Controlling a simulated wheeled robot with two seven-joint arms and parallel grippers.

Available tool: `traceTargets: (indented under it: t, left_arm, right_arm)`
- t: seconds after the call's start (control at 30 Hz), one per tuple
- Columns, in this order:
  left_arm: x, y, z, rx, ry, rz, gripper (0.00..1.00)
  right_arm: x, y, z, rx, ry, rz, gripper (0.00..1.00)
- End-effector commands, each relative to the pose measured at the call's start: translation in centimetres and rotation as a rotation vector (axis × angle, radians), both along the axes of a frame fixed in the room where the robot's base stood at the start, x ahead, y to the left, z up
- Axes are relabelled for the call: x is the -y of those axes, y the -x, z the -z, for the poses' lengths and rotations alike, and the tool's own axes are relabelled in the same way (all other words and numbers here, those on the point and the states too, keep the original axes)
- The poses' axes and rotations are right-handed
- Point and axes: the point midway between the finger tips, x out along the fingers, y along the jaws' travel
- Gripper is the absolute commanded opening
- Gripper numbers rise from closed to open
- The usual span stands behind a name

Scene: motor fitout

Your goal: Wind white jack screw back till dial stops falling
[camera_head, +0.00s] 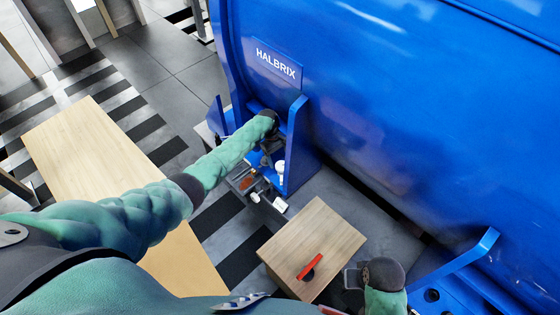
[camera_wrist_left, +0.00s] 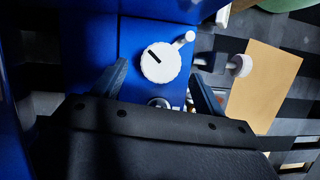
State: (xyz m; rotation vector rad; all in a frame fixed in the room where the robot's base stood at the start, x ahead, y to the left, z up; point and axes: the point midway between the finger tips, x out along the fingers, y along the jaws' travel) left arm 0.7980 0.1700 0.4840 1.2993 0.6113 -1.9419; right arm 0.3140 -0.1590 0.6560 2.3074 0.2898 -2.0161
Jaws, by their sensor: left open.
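My left gripper (camera_head: 272,152) is at the blue motor's foot (camera_head: 298,150), its tips partly hidden by the wrist. In the left wrist view its fingers (camera_wrist_left: 162,85) are apart and empty. A white disc (camera_wrist_left: 160,64) with a black mark and a small side knob lies ahead, between the finger lines; contact is not visible. A white round knob on a shaft (camera_wrist_left: 241,65) stands right of the fingers. I cannot tell which white part is the jack screw, and I can read no dial. My right gripper (camera_head: 353,279) is at the bottom, its opening unclear.
The large blue motor (camera_head: 400,120) fills the right side. A wooden-topped stand (camera_head: 325,228) bears a red-handled item (camera_head: 310,266). A long pale wooden table (camera_head: 85,150) lies left under my arm. Striped floor shows between them.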

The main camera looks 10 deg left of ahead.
Motion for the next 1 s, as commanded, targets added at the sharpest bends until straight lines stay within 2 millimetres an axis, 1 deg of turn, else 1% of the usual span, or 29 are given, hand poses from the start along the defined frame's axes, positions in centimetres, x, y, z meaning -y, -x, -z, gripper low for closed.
traceTargets:
  t: [0.03, 0.2, 0.57, 0.67, 0.7, 0.77, 0.8, 1.0]
  left_arm:
    - [0.2, 0.2, 0.7, -0.004, -0.001, -0.001, 0.72]
    - [0.5, 0.5, 1.9, -0.002, -0.001, 0.000, 0.72]
    - [0.6, 0.6, 2.3, -0.001, -0.001, 0.000, 0.72]
    - [0.6, 0.6, 2.3, -0.001, -0.001, 0.000, 0.54]
    - [0.6, 0.6, 2.3, -0.001, -0.001, 0.000, 0.46]
    - [0.6, 0.6, 2.3, -0.001, -0.001, -0.001, 0.34]
    - [0.6, 0.6, 2.3, -0.002, -0.001, 0.000, 0.27]
    - [0.6, 0.6, 2.3, -0.002, 0.000, -0.006, 0.27]
  right_arm:
    - [0.0, 0.0, 0.0, 0.002, 0.000, 0.000, 0.23]
    - [0.0, 0.0, 0.1, 0.001, 0.000, 0.000, 0.23]
    - [-0.1, -0.1, 0.1, 0.002, -0.001, 0.000, 0.23]
    - [-0.1, -0.1, 0.1, 0.002, -0.001, 0.000, 0.23]
    - [-0.1, -0.1, 0.1, 0.002, -0.001, 0.000, 0.23]
    - [-0.1, -0.1, 0.1, 0.002, -0.001, 0.000, 0.23]
    - [-0.1, -0.1, 0.1, 0.002, -0.001, 0.000, 0.23]
    - [-0.1, -0.2, 0.0, 0.006, -0.002, 0.000, 0.23]
